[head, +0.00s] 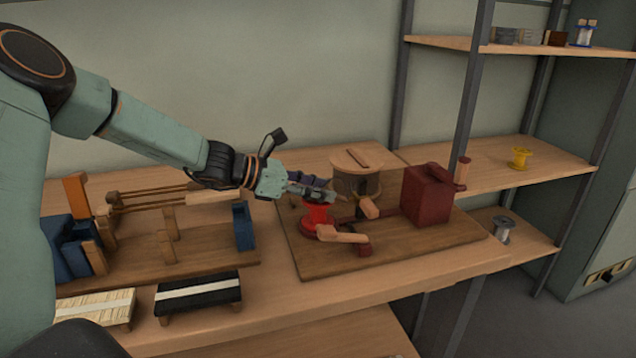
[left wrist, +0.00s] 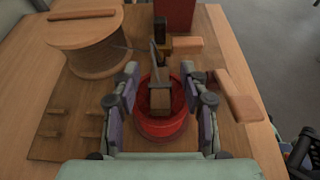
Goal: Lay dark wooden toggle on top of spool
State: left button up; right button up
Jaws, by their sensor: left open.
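A large pale wooden spool (head: 358,187) stands at the back of the board. A dark brown wooden bar, which looks like the toggle (head: 357,157), lies flat on its round top. In the left wrist view the spool (left wrist: 95,62) is at upper left with the toggle (left wrist: 85,13) across its top. My left gripper (head: 322,192) is open above the red round piece (head: 318,215), in front of the spool and apart from it. In the left wrist view the red piece (left wrist: 160,127) shows between the spread fingers, with a small brown block over its middle. My right gripper is not in view.
A dark red box (head: 427,195) and wooden handles (head: 342,235) stand on the board (head: 300,262). Shelves at right hold a yellow spool (head: 520,158) and a grey spool (head: 503,229).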

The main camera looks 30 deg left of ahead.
pick_arm(q)
notch_tip(320, 180, up, 10)
dwell(0.5)
